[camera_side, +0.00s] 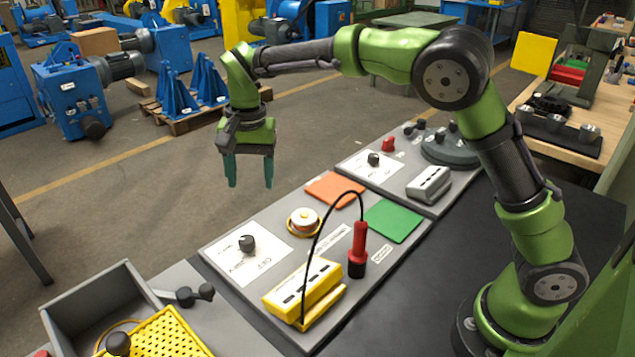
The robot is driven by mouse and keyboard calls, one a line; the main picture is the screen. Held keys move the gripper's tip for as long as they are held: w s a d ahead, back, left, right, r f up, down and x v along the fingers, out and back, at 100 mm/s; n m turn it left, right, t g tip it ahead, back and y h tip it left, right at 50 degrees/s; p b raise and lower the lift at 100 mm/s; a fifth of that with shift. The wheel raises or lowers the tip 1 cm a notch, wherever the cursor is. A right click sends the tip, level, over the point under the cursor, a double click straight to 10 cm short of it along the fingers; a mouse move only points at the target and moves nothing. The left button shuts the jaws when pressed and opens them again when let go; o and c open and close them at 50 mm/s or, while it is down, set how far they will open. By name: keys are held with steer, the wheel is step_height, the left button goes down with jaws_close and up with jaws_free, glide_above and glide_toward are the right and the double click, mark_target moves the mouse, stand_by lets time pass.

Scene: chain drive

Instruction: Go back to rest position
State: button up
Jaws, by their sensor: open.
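My gripper (250,172) hangs in the air at the end of my green arm, above and behind the near grey panel (225,236). Its two teal fingers point down and stand apart, with nothing between them. It touches nothing. The panel carries a black knob (247,243) on a white plate, a round button (304,221), an orange square (334,190) and a green square (393,221). A red plug (358,250) stands upright on it, with a black cable (322,225) arching to a yellow block (303,288).
A second panel (430,200) with knobs, a grey block (429,184) and a round dark base (450,150) lies farther right. A grey bin (92,300) and a yellow perforated tray (160,335) are at the front left. The air around my gripper is clear.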

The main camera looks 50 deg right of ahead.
steer(key=s+d+r+n+t, duration=0.1)
steer(key=s+d+r+t, duration=0.1)
steer(key=s, duration=0.6)
steer(key=s+d+r+n+t+y, duration=0.1)
steer(key=s+d+n+t, duration=0.1)
steer(key=s+d, duration=0.3)
steer(key=s+d+r+n+t, duration=0.2)
steer(key=s+d, duration=0.1)
steer(key=s, duration=0.8)
steer(key=shift+s+d+r+t+y, duration=0.2)
steer(key=shift+r+t+y, duration=0.1)
steer(key=shift+r+t, duration=0.1)
